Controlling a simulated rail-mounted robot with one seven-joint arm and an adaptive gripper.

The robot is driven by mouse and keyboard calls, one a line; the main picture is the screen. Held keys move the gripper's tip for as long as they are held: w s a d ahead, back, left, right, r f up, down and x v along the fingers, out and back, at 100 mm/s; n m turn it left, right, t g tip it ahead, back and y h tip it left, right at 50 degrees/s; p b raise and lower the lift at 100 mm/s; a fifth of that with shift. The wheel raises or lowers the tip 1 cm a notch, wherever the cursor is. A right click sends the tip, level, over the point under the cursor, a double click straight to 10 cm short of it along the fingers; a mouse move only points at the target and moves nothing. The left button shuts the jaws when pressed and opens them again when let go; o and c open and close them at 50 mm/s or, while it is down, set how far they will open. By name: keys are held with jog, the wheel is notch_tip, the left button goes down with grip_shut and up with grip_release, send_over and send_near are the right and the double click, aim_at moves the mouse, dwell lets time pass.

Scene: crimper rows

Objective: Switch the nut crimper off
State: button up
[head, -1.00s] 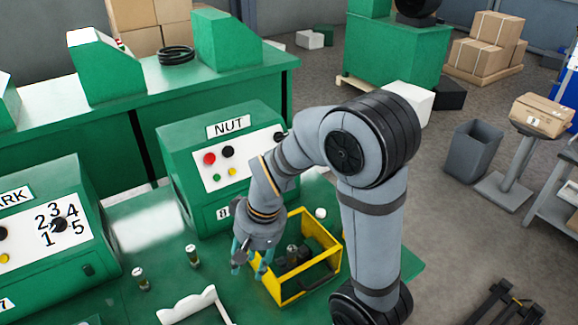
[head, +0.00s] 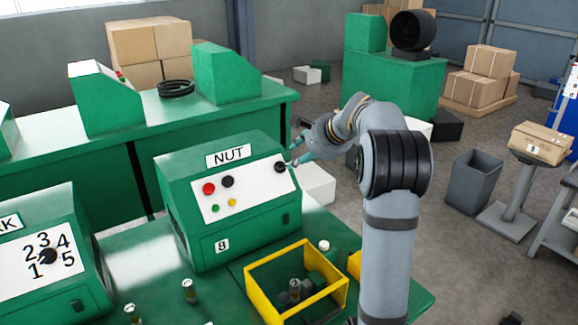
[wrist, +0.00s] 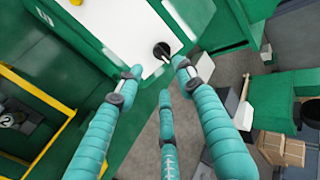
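The nut crimper (head: 222,200) is a green box with a sloped white panel labelled NUT in the head view. The panel has a red button (head: 208,189), a black button (head: 228,182), small green and yellow buttons, and a black knob (head: 280,167) at its upper right. My gripper (head: 297,158) is just right of this knob, its teal fingers pointing toward it. In the wrist view, the knob (wrist: 161,50) shows just beyond my gripper's spread fingertips (wrist: 155,70). The fingers are open with nothing between them. I cannot tell whether a fingertip touches the knob.
A yellow open box (head: 262,298) with dark parts stands in front of the crimper. Small cylinders (head: 189,291) stand on the green bench. Another crimper with a numbered dial (head: 47,256) is at left. Floor space lies right of the bench.

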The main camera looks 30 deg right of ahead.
aim_at(284, 166)
jog(key=p+x, duration=0.1)
jog(key=x, duration=0.9)
jog(key=shift+f, duration=0.1)
jog(key=shift+s, duration=0.1)
jog(key=c, duration=0.3)
grip_shut()
